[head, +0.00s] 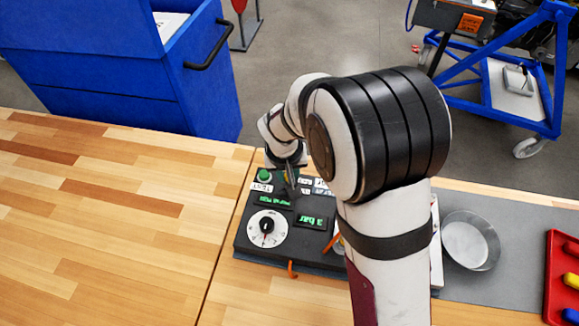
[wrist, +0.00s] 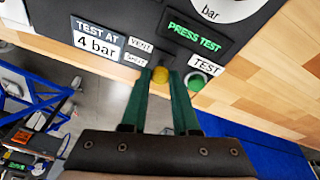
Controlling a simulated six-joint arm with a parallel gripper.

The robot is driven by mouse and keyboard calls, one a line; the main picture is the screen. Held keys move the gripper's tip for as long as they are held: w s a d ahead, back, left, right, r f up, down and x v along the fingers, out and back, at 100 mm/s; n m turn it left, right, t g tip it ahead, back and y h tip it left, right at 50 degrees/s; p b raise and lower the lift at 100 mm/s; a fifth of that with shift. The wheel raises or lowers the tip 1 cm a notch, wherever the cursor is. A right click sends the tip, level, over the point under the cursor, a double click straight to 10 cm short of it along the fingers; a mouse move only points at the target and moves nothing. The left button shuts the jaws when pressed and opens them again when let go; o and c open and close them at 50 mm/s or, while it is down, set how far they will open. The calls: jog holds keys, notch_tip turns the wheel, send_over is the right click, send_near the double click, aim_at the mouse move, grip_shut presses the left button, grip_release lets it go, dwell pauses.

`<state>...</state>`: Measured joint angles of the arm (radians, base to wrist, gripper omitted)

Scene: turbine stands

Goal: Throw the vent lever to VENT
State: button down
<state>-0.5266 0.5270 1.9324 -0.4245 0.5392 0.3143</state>
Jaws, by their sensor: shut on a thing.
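The dark control panel (head: 246,243) lies on the bench. In the wrist view, the vent lever's yellow knob (wrist: 160,75) is between the tips of my gripper (wrist: 165,76), which is shut on it. The VENT label (wrist: 140,45) and the SHUT label (wrist: 135,59) are beside the knob, with SHUT the nearer one. The lever's shaft is hidden, so its exact setting cannot be told. In the head view, my gripper (head: 291,182) is at the panel's far edge, and my arm covers the panel's right part.
A green TEST button (wrist: 197,81) is close beside my fingers. The panel carries a dial (head: 267,229) and a display reading 3 bar (head: 312,220). A metal bowl (head: 469,242) and a red tray (head: 553,290) stand at the right. The bench's left side is clear.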

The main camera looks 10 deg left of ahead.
jog(key=shift+s+d+f+t, duration=0.2)
jog(key=shift+s+t, duration=0.15)
jog(key=shift+t, duration=0.15)
jog(key=shift+s+a, duration=0.1)
jog(key=c, duration=0.7)
grip_release()
jog(key=shift+r, duration=0.2)
jog(key=v, duration=1.5)
jog(key=shift+s+r, duration=0.15)
jog(key=shift+s, duration=0.25)
